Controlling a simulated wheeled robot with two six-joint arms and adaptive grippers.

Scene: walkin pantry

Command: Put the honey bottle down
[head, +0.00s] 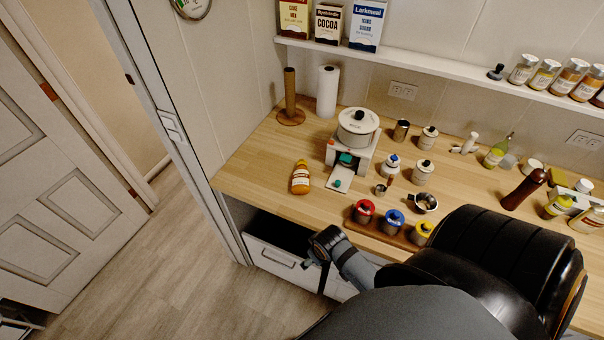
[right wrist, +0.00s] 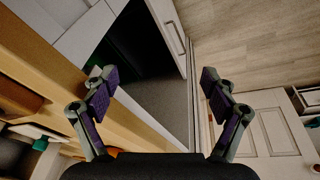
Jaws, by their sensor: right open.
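The honey bottle (head: 300,177), amber with a pale label, is on the wooden counter near its front left part, left of the small white stand. It looks upright, seen from above. No gripper touches it. My right gripper (head: 314,259) is in front of the counter, over the open drawer and below the bottle in the head view. In the right wrist view my right gripper (right wrist: 158,82) has its fingers wide apart with nothing between them. A bit of orange shows behind the gripper's base there; I cannot tell what it is. My left gripper is not in view.
The white drawer (head: 271,259) stands open under the counter (head: 245,168). A white stand (head: 367,157) with a pot (head: 357,125) is right of the bottle. Canisters with red, blue and yellow lids stand on a tray (head: 382,234). The counter's left end is clear.

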